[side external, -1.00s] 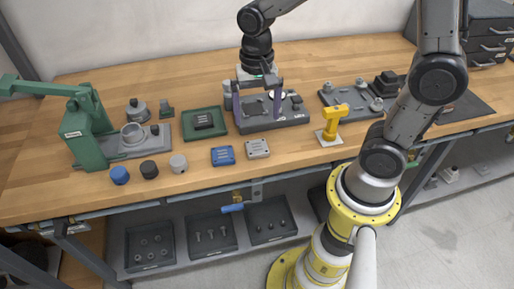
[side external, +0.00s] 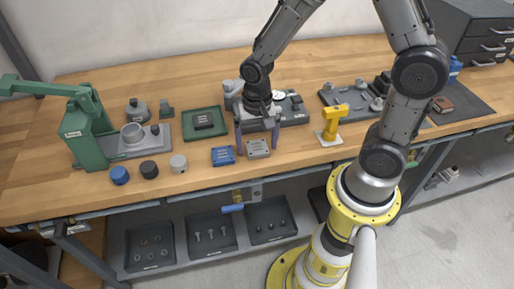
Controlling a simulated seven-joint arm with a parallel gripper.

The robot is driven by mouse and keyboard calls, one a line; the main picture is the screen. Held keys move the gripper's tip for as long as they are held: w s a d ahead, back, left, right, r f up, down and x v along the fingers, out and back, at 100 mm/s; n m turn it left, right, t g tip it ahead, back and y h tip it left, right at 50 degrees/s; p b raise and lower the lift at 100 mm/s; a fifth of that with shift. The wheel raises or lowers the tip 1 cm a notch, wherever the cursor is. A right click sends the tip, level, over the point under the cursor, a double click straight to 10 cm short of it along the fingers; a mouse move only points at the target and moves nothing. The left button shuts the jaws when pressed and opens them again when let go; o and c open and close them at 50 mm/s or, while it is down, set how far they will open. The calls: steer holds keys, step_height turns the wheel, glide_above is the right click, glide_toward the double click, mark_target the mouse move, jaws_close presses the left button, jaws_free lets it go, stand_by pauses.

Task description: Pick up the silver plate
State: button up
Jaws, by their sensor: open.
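The silver plate (side external: 259,149) is a small grey square block with dark marks on top. It lies on the wooden bench near the front edge, just right of a blue plate (side external: 222,156) of similar size. My gripper (side external: 257,150) is open, with its two purple fingers down on either side of the silver plate. The left finger is in the gap between the blue and silver plates. I cannot tell whether the fingers touch the silver plate.
A grey fixture (side external: 290,112) stands behind my gripper. A yellow tool (side external: 334,122) stands to the right. A green tray (side external: 204,123) lies behind the blue plate. A green press (side external: 88,130) and several round caps are at left. The bench's front edge is close.

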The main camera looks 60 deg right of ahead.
steer(key=c, duration=1.5)
steer(key=shift+r, duration=0.1)
